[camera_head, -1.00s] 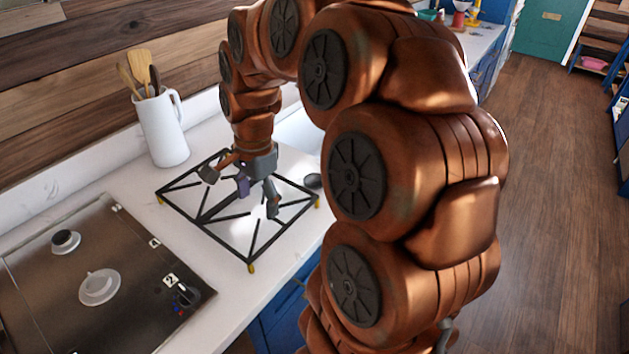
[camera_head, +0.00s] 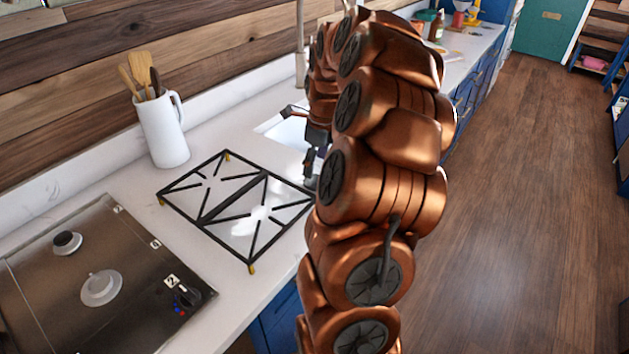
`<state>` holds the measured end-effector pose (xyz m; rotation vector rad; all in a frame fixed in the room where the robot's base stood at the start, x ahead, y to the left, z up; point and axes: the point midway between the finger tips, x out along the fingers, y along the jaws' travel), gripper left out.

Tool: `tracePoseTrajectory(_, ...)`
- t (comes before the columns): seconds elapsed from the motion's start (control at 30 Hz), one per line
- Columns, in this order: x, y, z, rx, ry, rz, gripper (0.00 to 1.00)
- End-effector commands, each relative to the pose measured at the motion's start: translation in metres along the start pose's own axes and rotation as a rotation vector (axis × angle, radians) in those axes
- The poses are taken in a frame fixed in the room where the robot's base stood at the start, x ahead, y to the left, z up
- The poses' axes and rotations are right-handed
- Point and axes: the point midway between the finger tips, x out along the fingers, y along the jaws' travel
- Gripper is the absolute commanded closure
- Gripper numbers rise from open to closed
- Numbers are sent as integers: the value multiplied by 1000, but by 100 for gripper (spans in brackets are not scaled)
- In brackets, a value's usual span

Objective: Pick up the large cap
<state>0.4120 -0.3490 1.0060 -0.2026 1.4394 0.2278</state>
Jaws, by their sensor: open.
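A dark round disc (camera_head: 312,184), which looks like the large cap, lies on the white counter just right of the black grate (camera_head: 205,215). It is mostly hidden behind my arm and gripper. My gripper (camera_head: 299,140) is open, above the counter near the disc and the sink. One finger points left and the other hangs down close to the disc; I cannot tell whether it touches. My arm hides part of the gripper. The steel cooktop (camera_head: 60,315) at lower left has a small black cap (camera_head: 67,240) on one burner and a bare silver larger burner (camera_head: 100,288).
A white jug (camera_head: 163,130) with wooden utensils stands at the back left by the wall. The sink (camera_head: 288,130) lies behind the gripper, with a tall faucet (camera_head: 300,45). Bottles and other items stand on the far counter. The wooden floor at right is clear.

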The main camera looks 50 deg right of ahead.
Motion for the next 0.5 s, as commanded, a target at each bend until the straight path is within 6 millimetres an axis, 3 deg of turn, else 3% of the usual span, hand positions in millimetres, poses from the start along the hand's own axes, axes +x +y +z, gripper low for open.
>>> tracePoseTrajectory(0.5,51,-1,-6,-2,1,3,24)
